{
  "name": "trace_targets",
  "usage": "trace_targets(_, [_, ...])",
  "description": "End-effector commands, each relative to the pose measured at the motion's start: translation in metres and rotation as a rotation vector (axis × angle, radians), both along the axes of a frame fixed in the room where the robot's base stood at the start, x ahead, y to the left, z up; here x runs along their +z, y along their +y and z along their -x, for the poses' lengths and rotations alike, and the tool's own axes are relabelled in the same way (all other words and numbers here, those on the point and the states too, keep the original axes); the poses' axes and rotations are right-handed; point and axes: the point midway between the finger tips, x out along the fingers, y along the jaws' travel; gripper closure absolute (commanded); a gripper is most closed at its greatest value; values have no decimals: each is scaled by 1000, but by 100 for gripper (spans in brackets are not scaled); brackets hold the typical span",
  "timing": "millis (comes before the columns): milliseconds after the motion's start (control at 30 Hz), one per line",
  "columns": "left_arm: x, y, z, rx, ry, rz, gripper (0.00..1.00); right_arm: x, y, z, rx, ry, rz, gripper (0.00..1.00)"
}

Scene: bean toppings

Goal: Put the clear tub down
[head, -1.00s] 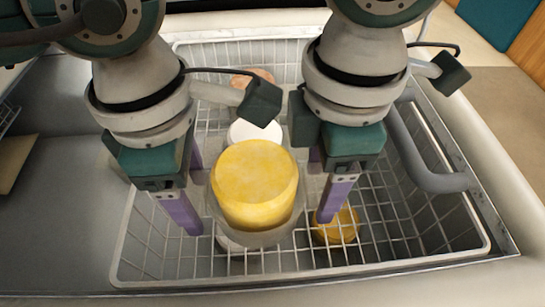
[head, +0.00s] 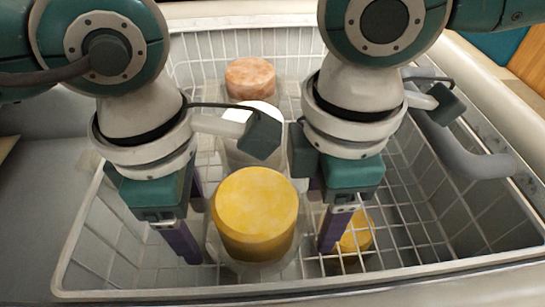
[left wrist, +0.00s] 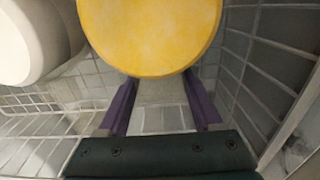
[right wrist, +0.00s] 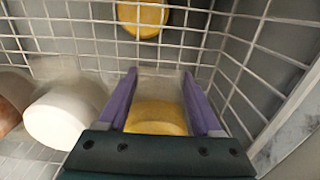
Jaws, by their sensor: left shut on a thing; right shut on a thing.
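The clear tub (head: 256,212) has a yellow filling and is upright inside the white wire basket (head: 150,294). My left gripper (head: 190,225) is shut on its left side and my right gripper (head: 326,215) on its right side. In the left wrist view the tub's yellow top (left wrist: 150,35) fills the upper middle, with clear wall between the purple fingers. In the right wrist view the tub's yellow side (right wrist: 157,117) shows between the fingers. The tub's base is hidden, so I cannot tell whether it touches the basket floor.
A white tub (head: 235,155) stands just behind the clear tub, and a pinkish tub (head: 250,77) is farther back. A second yellow tub (head: 356,235) lies beyond a wire divider on the right. The basket's right section has bare room around that tub.

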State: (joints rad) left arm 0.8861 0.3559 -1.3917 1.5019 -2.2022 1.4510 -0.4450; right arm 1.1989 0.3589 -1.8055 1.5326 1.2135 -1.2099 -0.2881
Motion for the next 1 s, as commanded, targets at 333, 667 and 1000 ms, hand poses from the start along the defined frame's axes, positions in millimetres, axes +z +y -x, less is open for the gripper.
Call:
trace_targets(333, [-10,0,0,0,0,-1,9,-10,-1,0,-1,0,1,10])
trace_targets(667, [-8,0,0,0,-1,0,3,-10,0,0,0,0,0,3])
trace_targets(1000, [51,0,-2,-1,-6,2,3,-10,0,0,0,0,0,3])
